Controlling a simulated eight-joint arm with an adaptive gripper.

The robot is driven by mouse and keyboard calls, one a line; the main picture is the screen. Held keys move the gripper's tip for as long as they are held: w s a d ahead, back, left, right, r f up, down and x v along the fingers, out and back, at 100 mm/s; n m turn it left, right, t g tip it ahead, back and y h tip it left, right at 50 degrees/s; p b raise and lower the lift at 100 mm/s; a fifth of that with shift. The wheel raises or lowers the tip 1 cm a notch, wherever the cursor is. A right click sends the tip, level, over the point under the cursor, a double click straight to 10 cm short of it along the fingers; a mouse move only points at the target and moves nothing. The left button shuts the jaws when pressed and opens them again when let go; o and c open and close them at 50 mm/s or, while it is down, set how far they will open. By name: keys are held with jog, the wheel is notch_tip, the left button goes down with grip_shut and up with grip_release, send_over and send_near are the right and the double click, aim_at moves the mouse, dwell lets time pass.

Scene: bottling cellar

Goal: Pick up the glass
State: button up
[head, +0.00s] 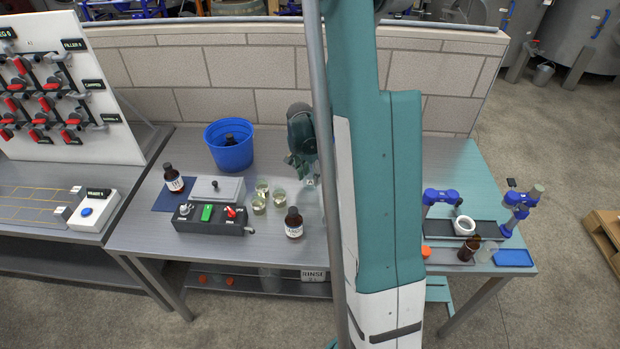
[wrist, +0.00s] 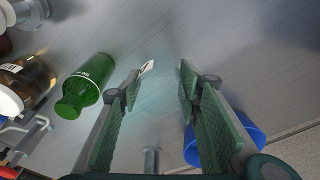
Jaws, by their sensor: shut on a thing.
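My gripper (head: 308,178) hangs over the table, left of my own arm in the head view. In the wrist view its two green padded fingers (wrist: 160,88) stand apart with a faint, clear, slightly teal shape between them. I take this as the glass (wrist: 158,105), held between the fingers; its outline is hard to make out. Whether its base touches the table cannot be told. Several small glasses with pale yellow-green contents, such as this small glass (head: 258,204), stand left of the gripper in the head view.
A green bottle (wrist: 88,86) lies left of the fingers in the wrist view. A blue bucket (head: 229,158) stands at the back. A brown labelled bottle (head: 293,225) and a dark control box (head: 205,225) stand toward the front. A brick wall (head: 200,75) closes the back.

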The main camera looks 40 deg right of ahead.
notch_tip(320, 180, up, 10)
jog(key=shift+f+p, duration=0.2)
jog(key=shift+p, duration=0.2)
